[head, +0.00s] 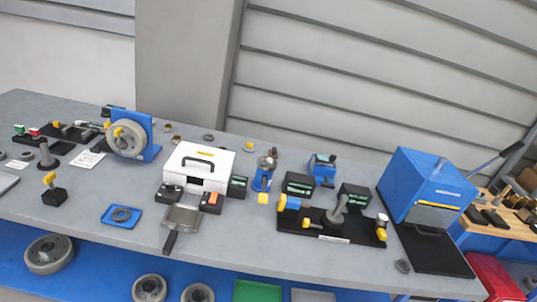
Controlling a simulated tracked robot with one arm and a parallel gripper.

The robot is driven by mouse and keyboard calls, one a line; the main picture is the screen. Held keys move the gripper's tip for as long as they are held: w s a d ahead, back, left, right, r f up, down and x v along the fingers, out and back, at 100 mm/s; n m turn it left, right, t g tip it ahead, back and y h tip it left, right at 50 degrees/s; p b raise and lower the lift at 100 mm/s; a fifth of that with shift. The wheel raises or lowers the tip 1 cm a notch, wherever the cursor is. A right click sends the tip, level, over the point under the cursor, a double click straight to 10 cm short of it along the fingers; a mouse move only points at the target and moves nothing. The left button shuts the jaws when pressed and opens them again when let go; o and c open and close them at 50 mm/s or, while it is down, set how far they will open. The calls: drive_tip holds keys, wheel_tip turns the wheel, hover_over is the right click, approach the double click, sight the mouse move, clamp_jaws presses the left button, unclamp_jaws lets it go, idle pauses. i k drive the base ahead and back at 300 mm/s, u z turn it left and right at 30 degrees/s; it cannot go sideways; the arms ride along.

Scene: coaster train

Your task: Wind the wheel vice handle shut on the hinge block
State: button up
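A blue upright stand (148,122) with a grey wheel (125,140) on its face stands at the back left of the bench; a yellow knob shows at the wheel's middle. A small blue vice-like device (322,166) stands right of centre towards the back. I cannot tell which of these is the wheel vice. I cannot make out the hinge block or whether any jaws are open. My gripper is not in view.
On the grey bench (75,222) stand a white case (198,167), a black plate with a lever (330,227), a blue cabinet (425,185) and a blue tray (121,215). Grey wheels (50,254) lie on the blue lower shelf.

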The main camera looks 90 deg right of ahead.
sight(326, 183)
drive_tip(key=z, duration=2.75)
drive_tip(key=k, duration=0.85)
drive_tip(key=i, duration=0.85)
drive_tip(key=z, duration=0.05)
